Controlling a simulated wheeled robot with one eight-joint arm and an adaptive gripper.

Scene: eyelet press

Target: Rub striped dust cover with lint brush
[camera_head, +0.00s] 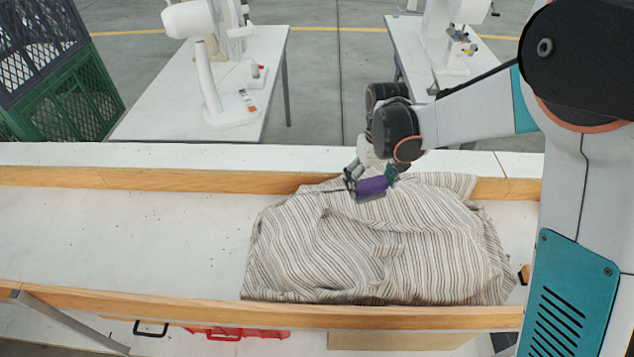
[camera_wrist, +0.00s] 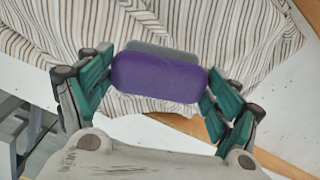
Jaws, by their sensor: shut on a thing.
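The striped dust cover (camera_head: 380,250), cream with thin brown stripes, lies rumpled over a raised form in the wooden-edged tray of the bench. It also fills the upper part of the wrist view (camera_wrist: 215,25). The lint brush (camera_head: 371,187) has a purple body with a grey part behind it. My gripper (camera_head: 368,184) is shut on it at the far edge of the cover. In the wrist view the brush (camera_wrist: 160,77) lies crosswise between the green fingers. I cannot tell whether the brush touches the cloth.
The bench's white surface (camera_head: 120,225) left of the cover is clear except for small dark specks. Wooden rails (camera_head: 130,177) run along the back and front. Green crates (camera_head: 75,105) stand at the back left. White tables with machines stand behind.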

